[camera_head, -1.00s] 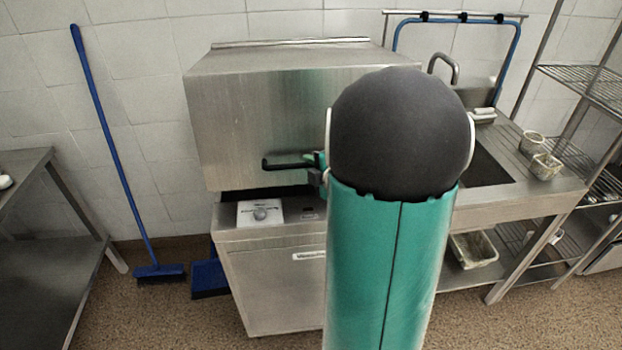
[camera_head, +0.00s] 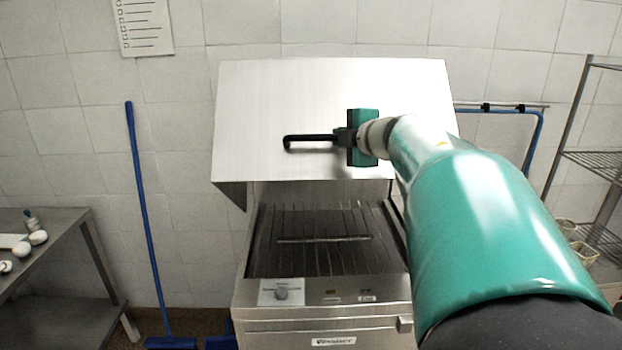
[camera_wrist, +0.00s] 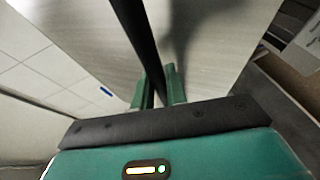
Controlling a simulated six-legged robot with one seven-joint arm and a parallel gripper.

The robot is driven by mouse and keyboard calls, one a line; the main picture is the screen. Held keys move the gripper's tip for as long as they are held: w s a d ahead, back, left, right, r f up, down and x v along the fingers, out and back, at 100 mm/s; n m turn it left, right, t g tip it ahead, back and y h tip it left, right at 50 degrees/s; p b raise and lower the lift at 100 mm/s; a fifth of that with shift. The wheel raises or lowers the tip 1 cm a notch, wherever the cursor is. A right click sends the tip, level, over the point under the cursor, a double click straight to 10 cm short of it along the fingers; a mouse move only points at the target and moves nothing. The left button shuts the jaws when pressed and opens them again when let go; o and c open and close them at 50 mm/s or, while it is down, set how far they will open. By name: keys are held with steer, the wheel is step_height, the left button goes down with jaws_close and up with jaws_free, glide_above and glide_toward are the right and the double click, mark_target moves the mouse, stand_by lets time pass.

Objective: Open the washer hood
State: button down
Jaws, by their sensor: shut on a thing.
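The washer hood (camera_head: 290,95) is a steel cover, raised and tilted above the washer body (camera_head: 320,325), with the slatted rack area (camera_head: 320,225) exposed below it. Its black bar handle (camera_head: 305,138) runs across the hood's front. My gripper (camera_head: 345,138) is shut on the right part of the handle. In the wrist view the dark handle (camera_wrist: 140,40) passes between the green fingers of my gripper (camera_wrist: 158,88), with the hood surface (camera_wrist: 205,40) behind. The right part of the handle is hidden by my gripper in the head view.
A steel table (camera_head: 45,262) with white items stands at the left. A blue broom (camera_head: 142,210) leans on the wall beside the washer. Wire shelves (camera_head: 597,165) stand at the right. The wall behind the hood is tiled.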

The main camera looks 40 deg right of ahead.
glide_toward(342, 103)
steer(key=w+a, duration=0.1)
steer(key=w, duration=0.1)
steer(key=w+a+f, duration=0.1)
steer(key=a, duration=0.1)
steer(key=shift+w+a, duration=0.2)
steer(key=shift+w, duration=0.2)
steer(key=c, duration=1.4)
jaws_free()
steer(key=shift+f, duration=0.1)
steer(key=shift+s, duration=0.1)
steer(key=v, duration=1.3)
steer(key=shift+s+r, duration=0.2)
steer(key=shift+s, duration=0.15)
